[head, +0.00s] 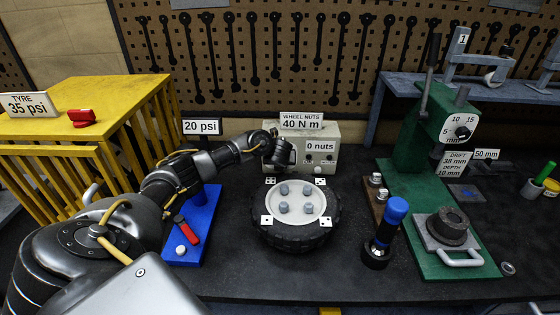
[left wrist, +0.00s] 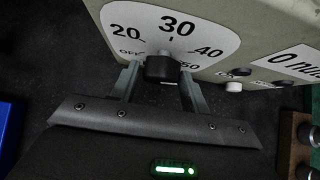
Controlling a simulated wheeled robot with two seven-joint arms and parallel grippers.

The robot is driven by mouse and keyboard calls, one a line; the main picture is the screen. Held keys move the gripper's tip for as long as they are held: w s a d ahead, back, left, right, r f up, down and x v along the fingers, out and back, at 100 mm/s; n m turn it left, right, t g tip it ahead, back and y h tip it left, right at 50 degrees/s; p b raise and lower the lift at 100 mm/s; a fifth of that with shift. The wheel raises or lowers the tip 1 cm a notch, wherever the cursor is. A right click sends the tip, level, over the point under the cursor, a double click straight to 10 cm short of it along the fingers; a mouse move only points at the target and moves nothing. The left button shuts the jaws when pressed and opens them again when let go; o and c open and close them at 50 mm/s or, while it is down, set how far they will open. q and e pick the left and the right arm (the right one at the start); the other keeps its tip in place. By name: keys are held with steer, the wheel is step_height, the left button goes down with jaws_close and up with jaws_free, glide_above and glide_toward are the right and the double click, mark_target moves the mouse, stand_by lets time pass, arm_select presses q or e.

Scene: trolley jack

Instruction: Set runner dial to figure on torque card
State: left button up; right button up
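The runner is a cream box (head: 325,135) behind the wheel. The torque card (head: 301,121) on top reads WHEEL NUTS 40 N m. In the left wrist view the runner's white dial plate (left wrist: 170,22) shows OFF, 20, 30, 40 and 50. Its black knob (left wrist: 162,68) sits low on the plate; I cannot tell surely where it points. My left gripper (head: 283,153) is at the box front and hides the dial in the head view. In the left wrist view its fingers (left wrist: 162,78) stand on either side of the knob, apparently open. My right gripper is not in view.
A wheel (head: 300,235) with several nuts lies in front of the runner. A blue-handled tool (head: 390,220) and a green press (head: 420,175) stand right. The runner's counter (head: 320,146) reads 0 nuts.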

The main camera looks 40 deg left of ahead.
arm_select(q)
steer(key=shift+o, duration=1.2)
steer(key=shift+r, duration=0.15)
steer(key=p+v, duration=0.4)
steer(key=v, duration=0.6)
steer(key=shift+s+d+r, duration=0.15)
steer(key=shift+d, duration=0.05)
